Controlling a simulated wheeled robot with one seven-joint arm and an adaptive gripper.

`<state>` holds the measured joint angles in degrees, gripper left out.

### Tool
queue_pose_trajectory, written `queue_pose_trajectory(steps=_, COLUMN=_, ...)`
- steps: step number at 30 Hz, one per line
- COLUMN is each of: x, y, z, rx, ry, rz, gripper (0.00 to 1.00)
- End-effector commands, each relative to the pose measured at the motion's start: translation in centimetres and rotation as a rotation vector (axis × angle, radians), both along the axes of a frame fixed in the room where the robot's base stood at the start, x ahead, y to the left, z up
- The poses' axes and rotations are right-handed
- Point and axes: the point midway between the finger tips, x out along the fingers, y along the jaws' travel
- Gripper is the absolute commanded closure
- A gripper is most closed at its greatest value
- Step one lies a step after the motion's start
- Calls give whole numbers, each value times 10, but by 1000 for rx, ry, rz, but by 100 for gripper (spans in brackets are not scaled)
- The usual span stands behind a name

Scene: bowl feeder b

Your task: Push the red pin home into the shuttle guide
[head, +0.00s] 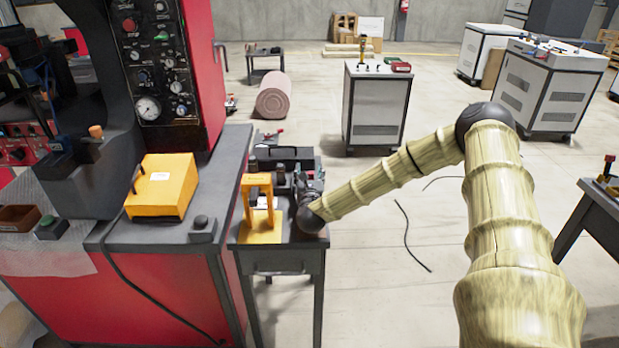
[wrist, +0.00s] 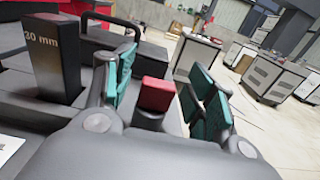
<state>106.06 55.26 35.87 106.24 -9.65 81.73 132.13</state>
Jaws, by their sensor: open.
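My gripper (wrist: 164,74) is open, its teal-padded fingers spread apart. A red block-shaped head (wrist: 157,95) on a dark body, seemingly the red pin, shows between the fingers, with a visible gap to the pads on both sides. The wrist housing hides its lower part, so I cannot tell how deep it sits. I cannot clearly make out the shuttle guide; dark parts lie around and below the red head. In the head view my gripper (head: 308,186) is low over the right side of the small dark table (head: 283,262), and the red head is hidden there.
A dark upright block marked 30 mm (wrist: 53,57) stands left of the fingers. A yellow frame (head: 259,207) stands on the small table, left of my gripper. The red machine bench (head: 150,290) adjoins on the left. Open floor (head: 375,235) lies to the right.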

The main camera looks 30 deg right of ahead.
Motion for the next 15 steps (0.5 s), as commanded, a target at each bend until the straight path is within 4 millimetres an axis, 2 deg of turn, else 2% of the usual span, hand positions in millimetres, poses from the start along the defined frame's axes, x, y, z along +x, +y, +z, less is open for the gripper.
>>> queue_pose_trajectory(steps=2, x=0, y=0, z=0, rx=0, ry=0, rz=0, gripper=45)
queue_pose_trajectory(steps=10, x=0, y=0, z=0, rx=0, ry=0, rz=0, gripper=94)
queue_pose_trajectory(steps=15, x=0, y=0, z=0, rx=0, ry=0, rz=0, gripper=95)
